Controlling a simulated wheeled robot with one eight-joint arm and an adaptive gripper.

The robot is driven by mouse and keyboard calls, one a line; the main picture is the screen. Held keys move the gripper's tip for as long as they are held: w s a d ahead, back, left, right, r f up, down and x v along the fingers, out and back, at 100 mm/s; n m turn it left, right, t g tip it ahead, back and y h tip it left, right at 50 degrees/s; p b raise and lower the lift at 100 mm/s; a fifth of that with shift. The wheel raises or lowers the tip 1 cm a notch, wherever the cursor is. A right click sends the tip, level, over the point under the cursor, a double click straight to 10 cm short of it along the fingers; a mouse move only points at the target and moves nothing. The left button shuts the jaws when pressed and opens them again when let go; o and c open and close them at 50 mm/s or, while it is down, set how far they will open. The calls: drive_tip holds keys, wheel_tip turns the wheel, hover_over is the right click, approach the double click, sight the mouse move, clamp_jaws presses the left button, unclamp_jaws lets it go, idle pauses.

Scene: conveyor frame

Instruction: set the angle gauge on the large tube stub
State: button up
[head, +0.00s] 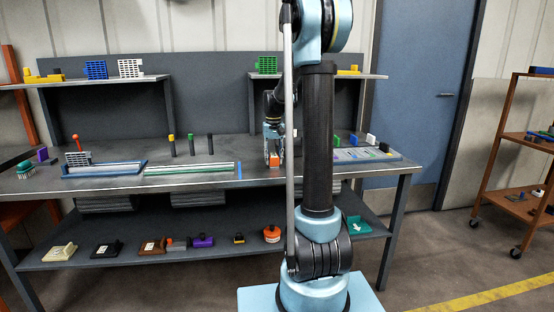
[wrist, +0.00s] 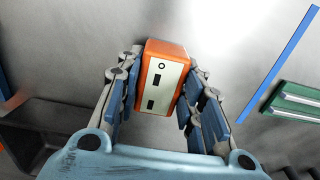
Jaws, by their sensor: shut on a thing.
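The angle gauge, an orange block with a pale face and dark markings (wrist: 163,82), sits between the blue finger pads of my gripper (wrist: 158,110) in the wrist view. My gripper is shut on it. In the head view the orange gauge (head: 274,160) shows below my gripper (head: 273,154), low over the bench near its front edge; whether it touches the bench is unclear. A green-edged holder with pale bars (head: 190,168) lies to the left and shows at the right of the wrist view (wrist: 298,106). I cannot tell which thing is the large tube stub.
A blue strip (head: 239,169) lies between the gauge and the holder. A blue-edged tray (head: 103,169) is at the left, and several capped posts (head: 190,146) stand behind. A grey board with small parts (head: 364,155) is to the right, partly behind my arm.

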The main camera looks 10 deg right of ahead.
drive_tip(key=o, duration=1.1)
